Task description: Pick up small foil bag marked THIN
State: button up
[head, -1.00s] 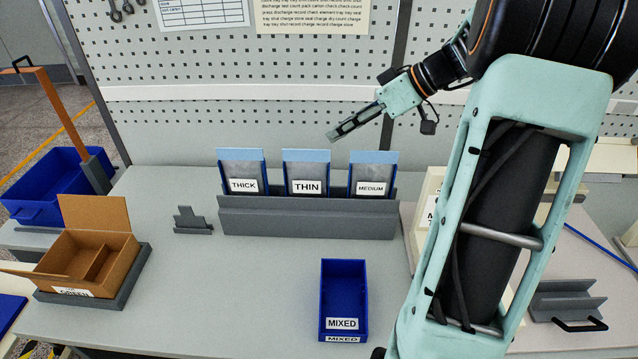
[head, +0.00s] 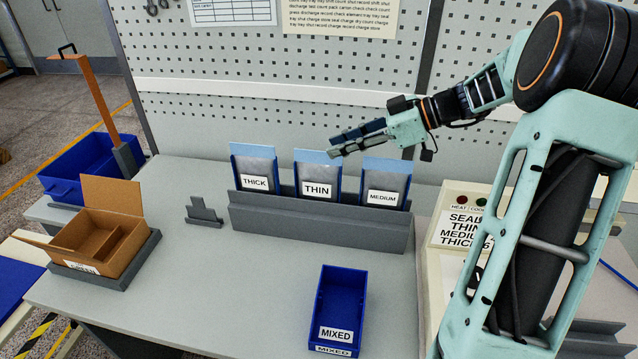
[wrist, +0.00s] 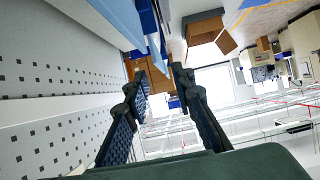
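The small foil bag marked THIN (head: 318,174) stands upright in the middle of a grey rack (head: 320,226), in a blue-sided slot. A light blue band runs along its top, and its white label faces me. My gripper (head: 335,147) is just above and to the right of the bag's top edge, pointing left. In the head view its fingers look apart. In the wrist view the two dark fingers (wrist: 158,80) are spread with nothing between them. Blue-topped pieces show at the top of the wrist view, but I cannot tell which bag they belong to.
Bags marked THICK (head: 254,168) and MEDIUM (head: 384,184) stand on either side in the rack. A blue MIXED bin (head: 340,308) is in front. An open carton (head: 100,230) is at the left and a sealer box (head: 462,215) at the right. A pegboard rises behind.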

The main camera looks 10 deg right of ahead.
aim_at(318, 154)
jog(key=shift+p+x, duration=0.9)
jog(key=shift+x, duration=2.1)
jog(key=shift+f, duration=0.1)
grip_shut()
